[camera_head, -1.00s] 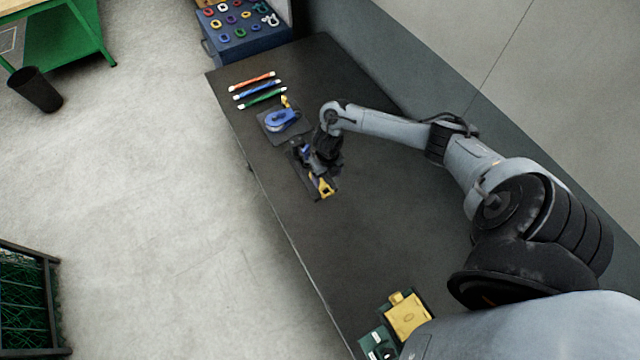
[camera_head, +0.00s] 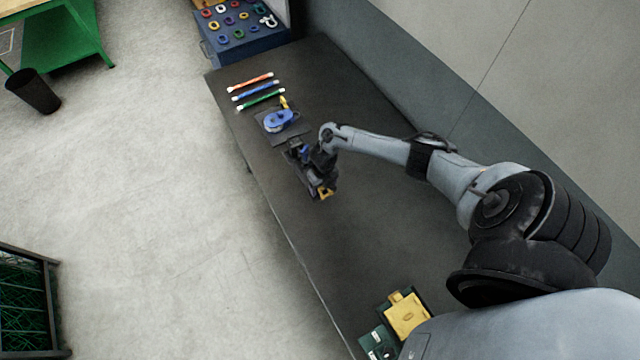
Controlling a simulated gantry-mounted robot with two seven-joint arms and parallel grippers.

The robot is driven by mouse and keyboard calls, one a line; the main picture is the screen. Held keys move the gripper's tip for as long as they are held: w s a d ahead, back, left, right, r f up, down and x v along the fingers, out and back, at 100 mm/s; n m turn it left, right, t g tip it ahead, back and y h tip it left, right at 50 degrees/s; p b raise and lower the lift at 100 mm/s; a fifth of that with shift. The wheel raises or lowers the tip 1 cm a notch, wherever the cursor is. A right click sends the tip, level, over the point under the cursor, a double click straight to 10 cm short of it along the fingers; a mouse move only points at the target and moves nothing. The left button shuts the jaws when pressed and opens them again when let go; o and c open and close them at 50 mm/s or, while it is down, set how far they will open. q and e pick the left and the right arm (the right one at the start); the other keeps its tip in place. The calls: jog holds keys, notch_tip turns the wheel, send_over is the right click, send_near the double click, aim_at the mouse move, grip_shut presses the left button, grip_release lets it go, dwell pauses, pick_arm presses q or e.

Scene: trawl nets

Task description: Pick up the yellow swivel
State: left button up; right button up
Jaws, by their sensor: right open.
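A yellow piece (camera_head: 325,194), which looks like the swivel, lies on a dark mat on the dark table (camera_head: 350,250). My right gripper (camera_head: 308,174) is open and low over this mat, right beside the yellow piece, and partly covers it. Whether the fingers touch it I cannot tell. A small blue part (camera_head: 303,153) shows beside the gripper's fingers. My left gripper is not in view.
A blue block-like item (camera_head: 279,121) with a yellow tip lies on another dark mat behind. Orange, blue and green rods (camera_head: 250,81) lie farther back. The table's middle is clear.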

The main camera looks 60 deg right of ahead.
jog(key=shift+c, duration=0.5)
jog(key=shift+c, duration=1.2)
grip_shut()
jog(key=shift+r, duration=0.1)
jog(key=shift+r, duration=0.1)
